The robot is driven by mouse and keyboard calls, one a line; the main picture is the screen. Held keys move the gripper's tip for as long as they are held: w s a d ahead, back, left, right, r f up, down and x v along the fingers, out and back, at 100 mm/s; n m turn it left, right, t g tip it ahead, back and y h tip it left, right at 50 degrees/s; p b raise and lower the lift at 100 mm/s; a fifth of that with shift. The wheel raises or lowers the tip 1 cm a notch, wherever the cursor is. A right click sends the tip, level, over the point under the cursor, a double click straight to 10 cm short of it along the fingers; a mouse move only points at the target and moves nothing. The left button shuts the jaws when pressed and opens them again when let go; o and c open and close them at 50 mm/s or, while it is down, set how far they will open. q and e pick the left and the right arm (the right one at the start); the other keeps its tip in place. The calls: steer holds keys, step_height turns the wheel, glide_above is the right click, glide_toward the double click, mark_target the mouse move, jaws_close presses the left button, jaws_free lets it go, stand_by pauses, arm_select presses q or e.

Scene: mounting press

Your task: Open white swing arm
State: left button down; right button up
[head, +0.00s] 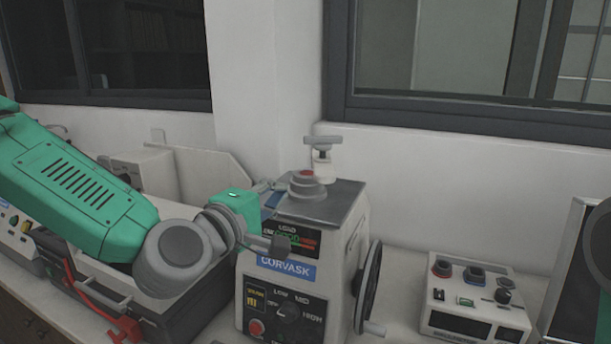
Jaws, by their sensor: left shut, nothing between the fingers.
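The mounting press (302,215) stands in the middle of the head view, with a grey top plate and a blue CORVASK label. A white upright piece (323,171) with a grey T-shaped handle (322,142) stands at the back of its top; I take this for the white swing arm. A round grey cap with a red centre (306,177) sits in front of it. My left gripper (268,187) is shut and empty at the press's upper left, left of the cap. Its fingers are small and partly hidden, so contact with the press is unclear. My right gripper is not in view.
A handwheel (369,287) sticks out from the press's right side. A white control box (474,300) with knobs stands farther right. A dark case (150,310) with a red clamp-like part (122,328) lies below my left arm. A wall and windows close the back.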

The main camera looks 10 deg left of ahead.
arm_select(q)
steer(key=w+d+p, duration=0.1)
steer(key=w+d, duration=0.2)
steer(key=d, duration=0.1)
steer(key=shift+w, duration=0.25)
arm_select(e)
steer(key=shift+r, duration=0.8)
arm_select(q)
steer(key=shift+d, duration=0.1)
